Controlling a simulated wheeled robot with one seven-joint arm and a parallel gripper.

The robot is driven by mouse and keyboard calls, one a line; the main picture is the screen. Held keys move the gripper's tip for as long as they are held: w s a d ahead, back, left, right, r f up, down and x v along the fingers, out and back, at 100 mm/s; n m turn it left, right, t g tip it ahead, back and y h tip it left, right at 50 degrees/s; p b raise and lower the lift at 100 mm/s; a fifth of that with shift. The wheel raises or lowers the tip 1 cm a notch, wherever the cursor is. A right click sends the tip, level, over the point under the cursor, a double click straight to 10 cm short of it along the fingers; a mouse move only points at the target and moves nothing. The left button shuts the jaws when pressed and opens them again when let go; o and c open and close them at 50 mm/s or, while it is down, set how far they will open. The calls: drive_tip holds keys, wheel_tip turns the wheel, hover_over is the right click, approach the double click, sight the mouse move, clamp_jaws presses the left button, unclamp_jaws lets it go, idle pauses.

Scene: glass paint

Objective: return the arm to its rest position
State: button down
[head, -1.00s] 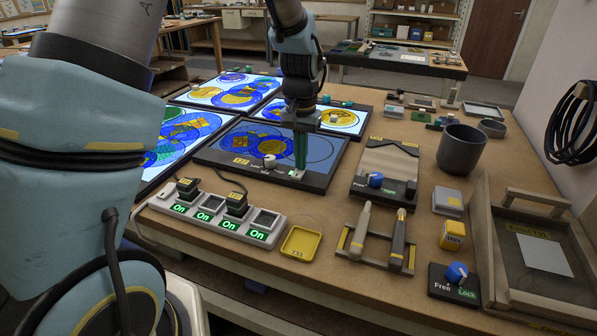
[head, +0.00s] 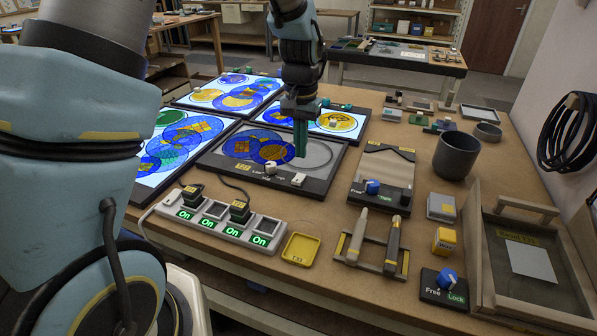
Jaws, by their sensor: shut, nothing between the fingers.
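My gripper (head: 300,137) points down with its green fingers together, empty, above the near light panel labelled 721 (head: 322,172). The fingertips hide a part of that panel and seem a little above its surface. The panel carries blue and yellow glass circles at its left and looks unlit. A white knob (head: 270,168) and a small white switch (head: 297,181) sit on its front edge. My arm reaches over the bench from above.
A power strip (head: 215,222) with several "On" lights lies in front, beside a yellow tray (head: 300,249). Lit panels (head: 179,140) stand left and behind. A tool rack (head: 370,256), grey cup (head: 457,155) and wooden tray (head: 476,262) fill the right. Bare bench shows between them.

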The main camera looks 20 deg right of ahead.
drive_tip(key=shift+r+p, duration=0.4)
drive_tip(key=shift+r, duration=0.4)
drive_tip(key=w+a+r+n, duration=0.2)
drive_tip(key=a+r+n, duration=0.1)
drive_tip(key=a, duration=1.2)
drive_tip(key=s+a+n, duration=0.2)
drive_tip(key=s+a, duration=0.1)
drive_tip(key=a, duration=0.4)
drive_tip(key=s+a+r+n+t, duration=0.1)
drive_tip(key=s+a+n, duration=0.1)
drive_tip(key=a, duration=0.6)
drive_tip(key=shift+s+t, duration=0.3)
drive_tip(key=shift+s, duration=0.2)
